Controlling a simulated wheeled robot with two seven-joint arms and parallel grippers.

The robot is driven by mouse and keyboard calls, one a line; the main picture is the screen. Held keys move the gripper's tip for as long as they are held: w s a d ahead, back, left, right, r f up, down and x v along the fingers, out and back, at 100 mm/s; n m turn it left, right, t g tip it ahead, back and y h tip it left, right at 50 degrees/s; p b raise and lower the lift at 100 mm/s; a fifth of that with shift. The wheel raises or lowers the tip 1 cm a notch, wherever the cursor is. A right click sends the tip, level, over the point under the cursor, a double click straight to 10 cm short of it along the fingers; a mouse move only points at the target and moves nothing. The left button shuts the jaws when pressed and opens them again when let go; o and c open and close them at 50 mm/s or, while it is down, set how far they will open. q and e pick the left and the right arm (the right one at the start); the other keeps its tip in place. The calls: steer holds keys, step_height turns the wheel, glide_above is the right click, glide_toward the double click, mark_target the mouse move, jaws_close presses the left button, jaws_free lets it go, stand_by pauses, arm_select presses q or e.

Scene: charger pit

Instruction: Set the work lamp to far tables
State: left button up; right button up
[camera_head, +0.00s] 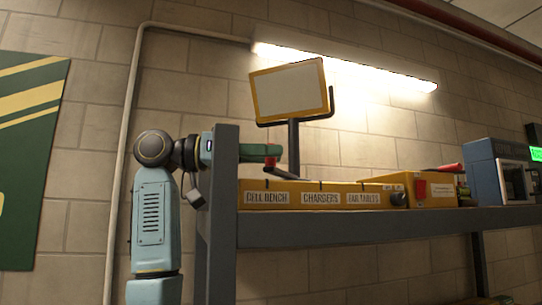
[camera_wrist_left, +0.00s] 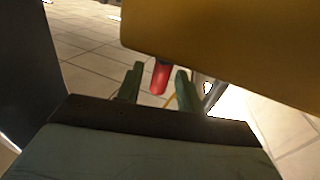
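The work lamp (camera_head: 290,92) is a pale panel in a yellow frame on a dark post behind a yellow box (camera_head: 312,188). The box front carries the labels CELL BENCH (camera_head: 266,198), CHARGERS (camera_head: 321,199) and FAR TABLES (camera_head: 363,198), left to right. A red grip (camera_head: 271,162) shows above the box, near the CELL BENCH end. My left gripper (camera_head: 262,152) is beside it. In the left wrist view the red grip (camera_wrist_left: 160,76) shows between the open green fingers (camera_wrist_left: 157,88), with gaps on both sides; contact is not visible. My right gripper is out of view.
The box stands on a grey shelf (camera_head: 400,226) with an upright post (camera_head: 222,190) close to my left arm. To the right are a yellow unit with a red switch (camera_head: 421,188) and a blue-grey machine (camera_head: 485,180). A lit tube (camera_head: 345,67) is on the wall.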

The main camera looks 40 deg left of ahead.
arm_select(q)
steer(key=b+v, duration=0.2)
steer(key=v, duration=1)
steer(key=shift+s+a, duration=0.2)
steer(key=shift+c, duration=0.4)
